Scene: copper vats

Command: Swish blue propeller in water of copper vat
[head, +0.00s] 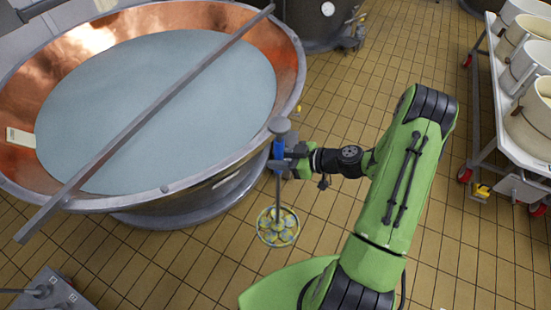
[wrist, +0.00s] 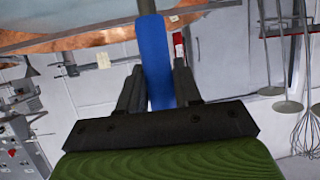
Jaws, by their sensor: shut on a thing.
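The copper vat (head: 290,75) stands at the left of the head view, filled with pale blue-grey water (head: 190,110). My gripper (head: 279,153) is just outside the vat's right rim, shut on the blue handle of the propeller tool (head: 279,200). In the wrist view the blue handle (wrist: 156,60) stands between the two dark fingers of my gripper (wrist: 159,88). The tool hangs upright, with a grey knob on top and a round yellowish and blue head (head: 278,227) at the bottom, above the tiled floor and outside the vat.
A long grey bar (head: 150,115) lies across the vat's top. A wheeled cart (head: 485,120) with several pale tubs (head: 530,75) is at the right. Another vat (head: 318,20) stands at the back. The tiled floor between vat and cart is clear apart from my arm.

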